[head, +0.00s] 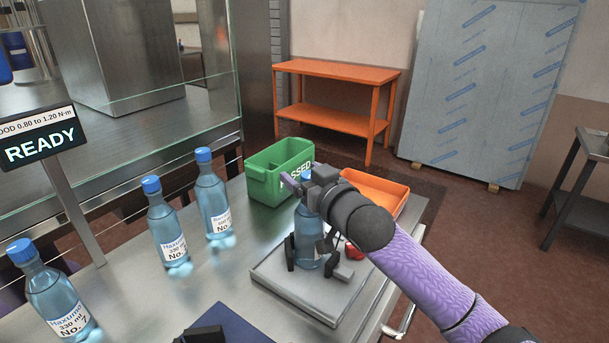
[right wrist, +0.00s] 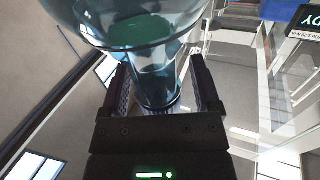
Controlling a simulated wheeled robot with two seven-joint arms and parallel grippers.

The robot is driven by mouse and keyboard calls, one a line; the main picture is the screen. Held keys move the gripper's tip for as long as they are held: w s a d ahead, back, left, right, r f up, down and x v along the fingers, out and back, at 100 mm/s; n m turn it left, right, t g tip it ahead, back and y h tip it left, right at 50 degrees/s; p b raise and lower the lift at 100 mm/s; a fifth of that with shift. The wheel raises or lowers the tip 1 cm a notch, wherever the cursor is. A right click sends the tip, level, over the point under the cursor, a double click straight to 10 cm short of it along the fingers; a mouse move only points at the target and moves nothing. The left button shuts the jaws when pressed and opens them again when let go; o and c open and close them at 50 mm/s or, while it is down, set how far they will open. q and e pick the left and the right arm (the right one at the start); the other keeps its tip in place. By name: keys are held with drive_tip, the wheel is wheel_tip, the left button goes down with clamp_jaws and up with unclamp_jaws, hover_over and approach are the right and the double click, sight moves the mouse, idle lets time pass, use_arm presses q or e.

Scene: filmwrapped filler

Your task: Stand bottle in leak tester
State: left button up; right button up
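A clear blue bottle (head: 308,238) stands upright in the leak tester (head: 322,304), a pale grey base with dark uprights beside the bottle. In the right wrist view the neck of the bottle (right wrist: 158,85) lies between the two fingers of my right gripper (right wrist: 160,88).
Several capped blue bottles (head: 168,228) stand on the steel bench to the left, by a READY display (head: 40,140). A green bin (head: 262,178) and an orange tray (head: 382,190) sit behind the tester. A dark blue mat (head: 232,325) lies at the front.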

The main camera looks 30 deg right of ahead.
drive_tip(key=shift+s+r, duration=0.1)
drive_tip(key=shift+s, duration=0.1)
use_arm(q)
drive_tip(key=shift+w+d+r+p, duration=0.35)
drive_tip(key=shift+d+r+p, duration=0.05)
drive_tip(key=shift+r+p, duration=0.15)
drive_tip(key=shift+w+d+r+p, duration=0.3)
drive_tip(key=shift+d+r+p, duration=0.05)
drive_tip(key=shift+r+p, duration=0.2)
use_arm(e)
drive_tip(key=s, duration=1.1)
drive_tip(key=shift+s, duration=0.3)
